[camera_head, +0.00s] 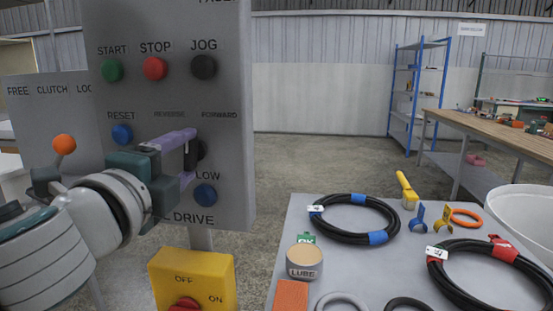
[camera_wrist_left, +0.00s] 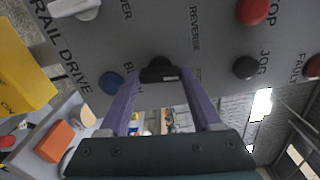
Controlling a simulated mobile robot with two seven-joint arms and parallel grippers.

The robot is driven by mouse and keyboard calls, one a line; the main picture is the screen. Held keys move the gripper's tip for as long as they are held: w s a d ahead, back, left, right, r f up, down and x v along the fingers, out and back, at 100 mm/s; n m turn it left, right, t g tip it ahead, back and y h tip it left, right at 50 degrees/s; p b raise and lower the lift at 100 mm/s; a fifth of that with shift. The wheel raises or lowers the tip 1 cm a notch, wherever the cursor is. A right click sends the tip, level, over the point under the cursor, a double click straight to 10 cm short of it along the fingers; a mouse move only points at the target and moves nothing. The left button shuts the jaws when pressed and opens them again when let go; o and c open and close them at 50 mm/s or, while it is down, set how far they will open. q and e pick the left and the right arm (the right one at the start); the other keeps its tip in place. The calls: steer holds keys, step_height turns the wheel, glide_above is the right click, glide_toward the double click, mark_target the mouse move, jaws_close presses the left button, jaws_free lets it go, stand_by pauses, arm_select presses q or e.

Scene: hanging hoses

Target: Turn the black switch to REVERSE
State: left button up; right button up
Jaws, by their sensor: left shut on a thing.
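The black switch (camera_head: 201,150) is on the grey control panel (camera_head: 232,70), below and between the REVERSE label (camera_head: 170,115) and the FORWARD label (camera_head: 219,115). Its handle looks about upright. My left gripper (camera_head: 190,157) has its purple fingers at the handle's upper and lower ends and is shut on it. In the left wrist view the switch (camera_wrist_left: 159,70) shows between the fingertips (camera_wrist_left: 161,77), with a small white mark on it. My gripper and arm hide part of the panel below the REVERSE label. My right gripper is not in view.
Near the switch are the blue RESET button (camera_head: 122,134), the black JOG button (camera_head: 204,67) and a lower blue button (camera_head: 205,194). A yellow ON/OFF box (camera_head: 192,277) stands below. At right, a grey table (camera_head: 292,222) holds coiled hoses.

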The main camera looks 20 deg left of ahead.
arm_select(q)
steer(key=shift+n, duration=0.6)
steer(key=o, duration=1.4)
steer(key=b+v, duration=0.1)
steer(key=v, duration=0.9)
steer(key=shift+b, duration=0.4)
